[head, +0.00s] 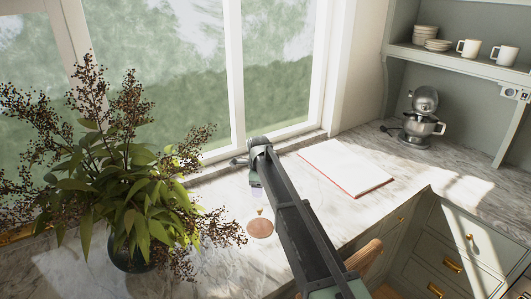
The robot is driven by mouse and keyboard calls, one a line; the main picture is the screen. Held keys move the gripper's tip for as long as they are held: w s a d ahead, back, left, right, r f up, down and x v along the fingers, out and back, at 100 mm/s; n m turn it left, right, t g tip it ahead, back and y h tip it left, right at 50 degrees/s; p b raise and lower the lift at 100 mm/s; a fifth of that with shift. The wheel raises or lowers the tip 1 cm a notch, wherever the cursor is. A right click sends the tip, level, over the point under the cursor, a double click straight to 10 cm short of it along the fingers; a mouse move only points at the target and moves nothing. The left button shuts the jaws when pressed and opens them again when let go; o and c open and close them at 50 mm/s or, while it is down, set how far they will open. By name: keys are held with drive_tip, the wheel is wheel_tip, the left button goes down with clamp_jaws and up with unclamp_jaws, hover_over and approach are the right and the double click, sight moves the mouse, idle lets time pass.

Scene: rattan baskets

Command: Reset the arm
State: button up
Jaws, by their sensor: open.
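My arm reaches from the bottom of the head view up over the marble counter (215,262), with its far joint near the window. My gripper (257,190) hangs below that far end, small and partly hidden by the arm. It is open, and I see nothing held in it. A round brown disc (260,229) lies on the counter just below it, with a small yellowish thing (259,211) at its far edge. I cannot tell what that small thing is.
A leafy plant in a dark vase (128,252) stands to the left, its twigs reaching towards my gripper. A white board with a red edge (345,167) lies to the right. A mixer (422,122) stands at the back right, below a shelf (455,62) with cups and plates.

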drive_tip(key=s+d+f+n+b, duration=0.3)
drive_tip(key=s+d+n, duration=0.3)
drive_tip(key=s, duration=0.5)
drive_tip(key=s+d+f+n+b, duration=0.3)
drive_tip(key=s+d+n, duration=0.4)
drive_tip(key=s+d, duration=0.2)
drive_tip(key=s+d+f+n+b, duration=0.3)
drive_tip(key=s+d+n, duration=0.3)
drive_tip(key=s, duration=0.8)
drive_tip(key=shift+d+n, duration=0.3)
drive_tip(key=shift+d, duration=0.75)
drive_tip(key=shift+s, duration=0.1)
